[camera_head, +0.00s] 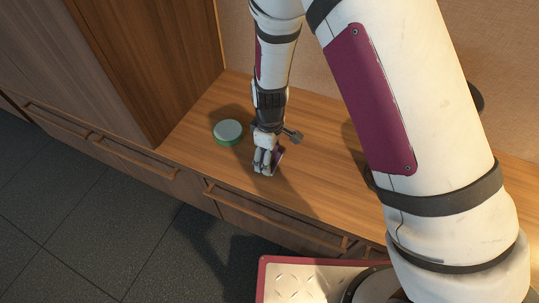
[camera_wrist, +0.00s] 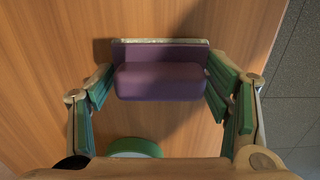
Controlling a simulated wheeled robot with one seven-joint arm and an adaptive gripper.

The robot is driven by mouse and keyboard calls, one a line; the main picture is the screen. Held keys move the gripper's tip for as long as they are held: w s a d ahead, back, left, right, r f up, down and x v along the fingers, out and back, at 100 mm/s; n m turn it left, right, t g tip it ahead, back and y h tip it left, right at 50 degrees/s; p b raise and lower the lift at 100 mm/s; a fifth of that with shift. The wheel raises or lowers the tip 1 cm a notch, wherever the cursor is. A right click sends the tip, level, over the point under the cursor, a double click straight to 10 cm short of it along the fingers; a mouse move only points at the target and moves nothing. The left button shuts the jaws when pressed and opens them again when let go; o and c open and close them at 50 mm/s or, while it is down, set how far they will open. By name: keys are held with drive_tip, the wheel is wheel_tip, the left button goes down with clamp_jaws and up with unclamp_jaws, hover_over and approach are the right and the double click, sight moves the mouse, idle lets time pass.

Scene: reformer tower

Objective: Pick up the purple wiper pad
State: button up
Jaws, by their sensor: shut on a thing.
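The purple wiper pad (camera_wrist: 160,82) lies between the green-lined fingers of my gripper (camera_wrist: 160,88) in the wrist view, with a pale strip along its far edge. The fingers press in at its left and right ends. In the head view only a small purple part of the pad (camera_head: 278,154) shows beside my gripper (camera_head: 266,168), which points down at the wooden counter. The gripper is shut on the pad, low at the counter top. I cannot tell whether the pad touches the wood.
A round green tin with a pale lid (camera_head: 228,131) stands on the counter (camera_head: 210,103) just left of my gripper; its green edge (camera_wrist: 135,147) also shows in the wrist view. A tall wooden cabinet (camera_head: 165,60) rises at the left. Drawers with bar handles (camera_head: 270,217) line the front.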

drive_tip(key=shift+r, duration=0.5)
drive_tip(key=shift+c, duration=0.2)
drive_tip(key=r+p, duration=0.2)
drive_tip(key=r, duration=0.1)
drive_tip(key=shift+s, duration=0.3)
drive_tip(key=s+d+r+p, duration=0.1)
drive_tip(key=s+d, duration=0.3)
drive_tip(key=s, duration=1)
drive_tip(key=shift+s+d+p, duration=0.2)
drive_tip(key=shift+s+p, duration=0.2)
drive_tip(key=shift+p, duration=0.35)
drive_tip(key=o, duration=0.6)
drive_tip(key=c, duration=0.3)
